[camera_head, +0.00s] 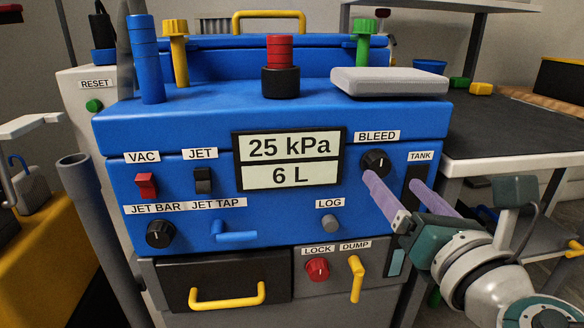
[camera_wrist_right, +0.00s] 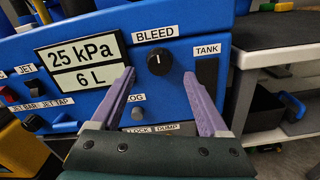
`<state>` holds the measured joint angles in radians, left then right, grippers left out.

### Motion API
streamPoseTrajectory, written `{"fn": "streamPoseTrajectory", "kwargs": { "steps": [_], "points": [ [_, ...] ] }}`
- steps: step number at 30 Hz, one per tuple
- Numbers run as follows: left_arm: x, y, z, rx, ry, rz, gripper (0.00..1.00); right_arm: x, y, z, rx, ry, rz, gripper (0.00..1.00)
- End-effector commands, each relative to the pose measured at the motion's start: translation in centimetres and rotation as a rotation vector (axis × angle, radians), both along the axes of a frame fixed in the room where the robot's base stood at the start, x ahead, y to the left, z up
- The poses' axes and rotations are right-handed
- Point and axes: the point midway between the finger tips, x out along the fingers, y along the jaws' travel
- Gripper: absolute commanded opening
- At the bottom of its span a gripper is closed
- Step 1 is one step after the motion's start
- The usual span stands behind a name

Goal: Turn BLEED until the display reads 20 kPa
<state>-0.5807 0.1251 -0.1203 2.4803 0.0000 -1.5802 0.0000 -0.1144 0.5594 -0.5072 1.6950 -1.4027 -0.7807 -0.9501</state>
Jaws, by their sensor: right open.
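The BLEED knob (camera_head: 376,162) is a round black dial with a white mark, on the blue front panel below its label. The display (camera_head: 289,161) reads 25 kPa on top and 6 L below. My right gripper (camera_head: 393,180) has two purple fingers and is open in front of the panel. In the right wrist view the BLEED knob (camera_wrist_right: 160,62) shows beyond and between the open fingertips (camera_wrist_right: 160,74), with nothing held. In the head view one fingertip overlaps the knob's lower edge; I cannot tell whether it touches. My left gripper is not in view.
Left on the panel are the red VAC switch (camera_head: 146,186), black JET switch (camera_head: 203,181) and JET BAR knob (camera_head: 159,234). The grey LOG button (camera_head: 332,223), red LOCK knob (camera_head: 317,269) and yellow DUMP lever (camera_head: 356,279) sit below. A dark-topped table (camera_head: 510,125) stands at right.

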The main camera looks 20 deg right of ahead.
Motion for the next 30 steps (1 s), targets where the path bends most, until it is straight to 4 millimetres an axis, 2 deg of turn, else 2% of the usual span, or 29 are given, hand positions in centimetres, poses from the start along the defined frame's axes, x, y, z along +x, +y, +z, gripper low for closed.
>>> {"fn": "streamPoseTrajectory", "kwargs": {
  "steps": [3, 9, 19, 30],
  "points": [
    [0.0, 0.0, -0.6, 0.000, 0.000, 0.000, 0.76, 2.2, -0.5, -0.1, 0.001, -0.003, -0.002, 0.78],
    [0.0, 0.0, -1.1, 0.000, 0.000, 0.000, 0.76, 4.5, -1.1, -0.1, 0.002, 0.000, -0.001, 0.78],
    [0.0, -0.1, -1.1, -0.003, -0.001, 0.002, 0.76, 4.9, -1.2, 0.0, 0.003, 0.001, 0.000, 0.78],
    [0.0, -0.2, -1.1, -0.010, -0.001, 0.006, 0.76, 4.9, -1.2, 0.0, 0.003, 0.000, -0.001, 0.38]
  ]
}}
